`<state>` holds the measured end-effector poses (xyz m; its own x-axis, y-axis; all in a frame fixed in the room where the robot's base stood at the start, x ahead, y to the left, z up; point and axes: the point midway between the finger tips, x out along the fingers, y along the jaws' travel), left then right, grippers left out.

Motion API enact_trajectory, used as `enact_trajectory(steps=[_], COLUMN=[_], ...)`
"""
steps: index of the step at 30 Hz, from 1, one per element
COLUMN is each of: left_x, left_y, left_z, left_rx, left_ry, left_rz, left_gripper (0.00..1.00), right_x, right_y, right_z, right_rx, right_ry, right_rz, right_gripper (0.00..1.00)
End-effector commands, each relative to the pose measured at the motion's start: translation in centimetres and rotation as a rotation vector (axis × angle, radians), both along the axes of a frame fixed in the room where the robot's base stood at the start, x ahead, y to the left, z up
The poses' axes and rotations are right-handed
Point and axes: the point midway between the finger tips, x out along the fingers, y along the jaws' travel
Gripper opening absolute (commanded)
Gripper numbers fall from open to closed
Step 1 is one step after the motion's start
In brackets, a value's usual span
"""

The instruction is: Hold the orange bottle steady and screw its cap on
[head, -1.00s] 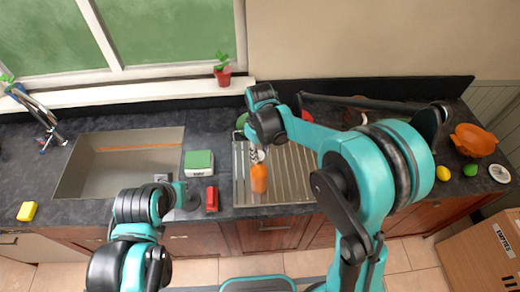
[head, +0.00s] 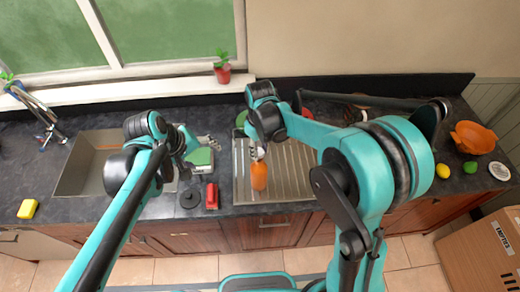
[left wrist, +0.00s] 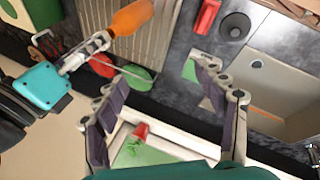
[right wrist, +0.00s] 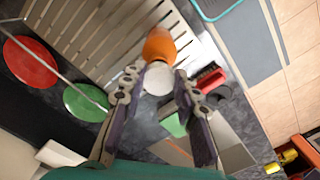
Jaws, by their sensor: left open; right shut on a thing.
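The orange bottle (head: 259,178) is over the metal drainboard, below my right gripper (head: 259,154). In the right wrist view the bottle (right wrist: 159,45) shows beyond the fingertips, with a white round part (right wrist: 158,78) at its near end that looks like the cap. My right gripper is shut on the bottle at this upper end; the exact contact is unclear. I cannot tell whether the bottle's base touches the drainboard. My left gripper (head: 211,142) is open and empty, left of the bottle and above the green-and-white box; its fingers (left wrist: 160,75) are spread in the left wrist view.
The ridged drainboard (head: 296,165) lies right of the sink (head: 75,180). A red item (head: 212,196) and a dark disc (head: 190,199) lie on the counter between them. The green-and-white box (head: 201,160) is behind these. A plant pot (head: 223,74) stands on the sill.

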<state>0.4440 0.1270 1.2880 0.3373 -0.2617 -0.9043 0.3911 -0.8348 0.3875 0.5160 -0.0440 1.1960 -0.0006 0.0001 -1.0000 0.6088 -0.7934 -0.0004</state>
Motion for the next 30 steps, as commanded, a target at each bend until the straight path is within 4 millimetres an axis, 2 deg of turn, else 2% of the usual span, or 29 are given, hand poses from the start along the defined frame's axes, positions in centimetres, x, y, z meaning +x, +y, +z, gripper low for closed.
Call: enact_trajectory(steps=[1, 8, 15, 24, 30], left_x=[1.2, 5.6, 9.4, 12.2, 12.4], left_y=[-0.4, -2.7, -4.6, -6.3, -7.0], left_z=[-0.4, -3.1, -7.3, -14.3, -19.7], left_rx=[-0.04, -0.225, -0.397, -0.57, -0.654], left_ry=[0.033, 0.211, 0.413, 0.68, 0.865], left_rz=[0.028, 0.156, 0.269, 0.377, 0.426], left_gripper=[0.71, 0.71, 0.71, 0.71, 0.71], right_x=[0.0, 0.0, 0.0, 0.0, 0.0], right_y=[0.0, 0.0, 0.0, 0.0, 0.0], right_z=[0.0, 0.0, 0.0, 0.0, 0.0], right_rx=[0.0, 0.0, 0.0, 0.0, 0.0], right_ry=[0.0, 0.0, 0.0, 0.0, 0.0], right_rz=[0.0, 0.0, 0.0, 0.0, 0.0], right_gripper=[0.21, 0.21, 0.21, 0.21, 0.21])
